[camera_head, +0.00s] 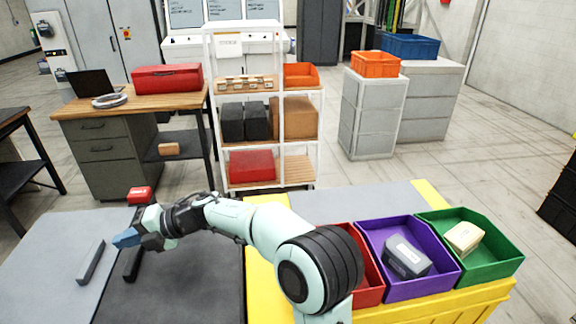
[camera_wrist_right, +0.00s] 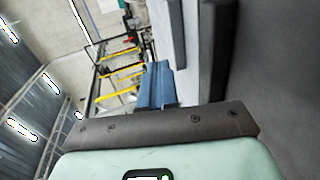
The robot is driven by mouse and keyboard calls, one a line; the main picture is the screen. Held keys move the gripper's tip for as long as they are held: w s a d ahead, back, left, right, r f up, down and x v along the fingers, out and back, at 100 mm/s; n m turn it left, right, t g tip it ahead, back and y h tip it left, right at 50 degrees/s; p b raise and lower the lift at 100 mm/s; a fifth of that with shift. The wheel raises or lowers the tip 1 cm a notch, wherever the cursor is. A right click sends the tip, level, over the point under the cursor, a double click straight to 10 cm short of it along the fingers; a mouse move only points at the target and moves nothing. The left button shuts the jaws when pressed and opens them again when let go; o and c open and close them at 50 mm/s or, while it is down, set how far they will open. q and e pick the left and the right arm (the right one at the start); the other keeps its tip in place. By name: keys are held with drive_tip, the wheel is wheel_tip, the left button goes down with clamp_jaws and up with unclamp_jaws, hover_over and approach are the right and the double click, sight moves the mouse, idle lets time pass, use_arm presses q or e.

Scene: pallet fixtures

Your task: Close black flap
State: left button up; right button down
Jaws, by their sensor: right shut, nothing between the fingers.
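The black flap looks to be the dark grey panel (camera_head: 190,280) lying flat at the lower left in the head view. A black bar handle (camera_head: 132,263) stands near its left edge. A second dark bar (camera_head: 91,262) sits on the lighter grey panel (camera_head: 45,262) to the left. My right gripper (camera_head: 125,240) reaches left across the dark panel, its blue fingers shut and empty, above the panels near the bars' far ends. The fingers also show in the right wrist view (camera_wrist_right: 155,86), beside a dark bar (camera_wrist_right: 213,50). Contact cannot be told. My left gripper is out of view.
A small red object (camera_head: 139,194) stands at the panels' far edge. Red, purple (camera_head: 380,230) and green (camera_head: 485,235) bins stand at right on a yellow frame (camera_head: 430,308). A white shelf (camera_head: 208,120) and a workbench (camera_head: 125,103) stand beyond.

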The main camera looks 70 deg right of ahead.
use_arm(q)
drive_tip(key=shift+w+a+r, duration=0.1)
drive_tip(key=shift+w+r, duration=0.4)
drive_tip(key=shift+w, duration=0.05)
use_arm(e)
drive_tip(key=shift+w+a+f+g+h, duration=0.15)
drive_tip(key=shift+w+f+g, duration=0.1)
drive_tip(key=shift+f, duration=0.4)
drive_tip(key=shift+w+a+f+g+h, duration=0.15)
drive_tip(key=shift+f+g, duration=0.1)
drive_tip(key=shift+f, duration=0.4)
drive_tip(key=shift+d, duration=0.1)
